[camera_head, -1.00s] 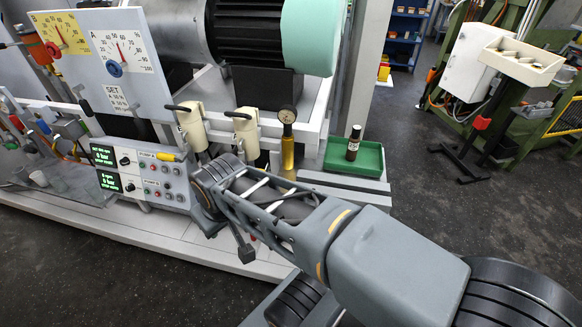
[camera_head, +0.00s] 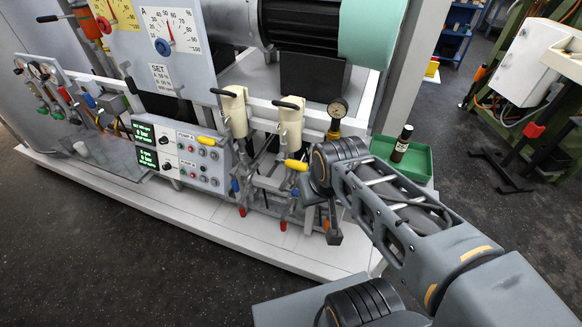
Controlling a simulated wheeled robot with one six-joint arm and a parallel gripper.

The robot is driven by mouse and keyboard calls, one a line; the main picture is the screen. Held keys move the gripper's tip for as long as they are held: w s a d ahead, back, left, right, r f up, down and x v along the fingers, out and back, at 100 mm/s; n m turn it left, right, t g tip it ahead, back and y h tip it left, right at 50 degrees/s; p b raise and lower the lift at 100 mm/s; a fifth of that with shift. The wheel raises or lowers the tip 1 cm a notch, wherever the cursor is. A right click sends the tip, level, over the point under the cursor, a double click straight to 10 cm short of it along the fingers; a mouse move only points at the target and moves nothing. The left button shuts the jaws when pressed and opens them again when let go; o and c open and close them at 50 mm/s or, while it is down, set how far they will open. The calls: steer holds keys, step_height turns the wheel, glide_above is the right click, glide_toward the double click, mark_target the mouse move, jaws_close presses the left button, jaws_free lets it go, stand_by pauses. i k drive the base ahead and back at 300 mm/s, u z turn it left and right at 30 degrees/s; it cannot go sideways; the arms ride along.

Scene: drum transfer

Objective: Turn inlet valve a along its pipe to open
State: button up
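Below two cream canisters, the left one (camera_head: 234,111) and the right one (camera_head: 290,122), thin pipes carry small valve handles with blue and red ends. One red end (camera_head: 242,211) is low under the left canister, and another (camera_head: 283,226) is under the right one. Yellow levers sit beside each canister, at left (camera_head: 205,140) and right (camera_head: 296,165). No legible label shows which is inlet valve a. My gripper (camera_head: 333,234) hangs at the end of my arm, right of the right canister's pipes. It is small and dark, its fingers cannot be made out, and I see nothing held.
A control panel (camera_head: 180,152) with green displays is left of the valves, under a dial board marked A (camera_head: 172,35). A round pressure gauge (camera_head: 337,107) and a green tray (camera_head: 415,165) holding a dark bottle (camera_head: 402,143) are at right. The floor in front is clear.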

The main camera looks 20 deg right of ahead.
mark_target(293, 193)
steer(key=z, duration=1.15)
steer(key=k, duration=0.8)
steer(key=u, duration=1.45)
steer(key=i, duration=0.5)
steer(key=z, duration=0.05)
